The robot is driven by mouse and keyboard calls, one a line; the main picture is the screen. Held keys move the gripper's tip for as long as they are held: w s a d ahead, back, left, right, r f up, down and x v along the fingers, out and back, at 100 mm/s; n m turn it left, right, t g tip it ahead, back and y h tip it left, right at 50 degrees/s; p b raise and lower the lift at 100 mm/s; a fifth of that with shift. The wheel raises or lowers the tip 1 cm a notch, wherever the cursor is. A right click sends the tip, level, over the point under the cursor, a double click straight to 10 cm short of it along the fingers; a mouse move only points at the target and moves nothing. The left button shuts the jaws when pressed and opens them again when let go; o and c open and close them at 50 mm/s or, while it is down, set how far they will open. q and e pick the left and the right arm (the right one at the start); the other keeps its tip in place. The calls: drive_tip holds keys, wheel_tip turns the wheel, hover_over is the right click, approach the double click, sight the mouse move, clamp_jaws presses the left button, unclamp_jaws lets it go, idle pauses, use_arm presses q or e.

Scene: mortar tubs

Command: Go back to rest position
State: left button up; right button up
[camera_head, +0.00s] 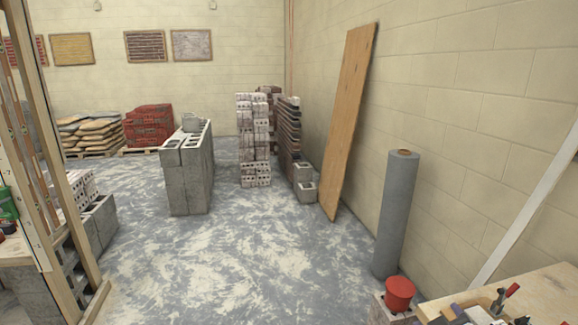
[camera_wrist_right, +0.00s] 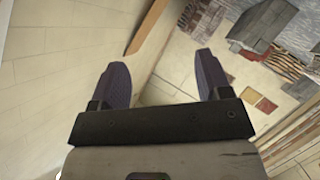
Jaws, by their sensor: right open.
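My right gripper (camera_wrist_right: 160,70) shows in the right wrist view. Its two dark fingers stand wide apart with nothing between them, so it is open and empty. Nothing touches the fingers. Behind them are the pale wall, a tilted plank (camera_wrist_right: 147,28) and blurred stacks in the distance. Neither gripper shows in the head view, and my left gripper is in no view.
A workbench (camera_head: 545,295) with tools and a red container (camera_head: 400,291) are at bottom right. A grey roll (camera_head: 397,215) and a leaning board (camera_head: 349,120) stand by the wall. Grey blocks (camera_head: 188,172) and bricks stand farther back. The middle floor (camera_head: 240,260) is clear.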

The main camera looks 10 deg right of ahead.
drive_tip(key=s+a+f+m+g+y+p, duration=0.1)
drive_tip(key=s+a+f+g+y+p, duration=0.3)
drive_tip(key=s+f, duration=1.05)
drive_tip(key=s+a+f+m+g+y, duration=0.15)
drive_tip(key=s+a+f+g, duration=0.5)
drive_tip(key=s+f, duration=0.8)
drive_tip(key=w+p+v, duration=0.2)
drive_tip(key=p+v, duration=1)
drive_tip(key=v, duration=0.1)
drive_tip(key=w+r+p+v, duration=0.1)
drive_tip(key=w+p+v, duration=0.2)
drive_tip(key=p+v, duration=1)
drive_tip(key=w+r+p+v, duration=0.1)
drive_tip(key=w+p+v, duration=0.2)
drive_tip(key=p+v, duration=1)
drive_tip(key=shift+a+r+n+t, duration=0.4)
drive_tip(key=shift+r+n+t, duration=0.05)
drive_tip(key=shift+s, duration=0.1)
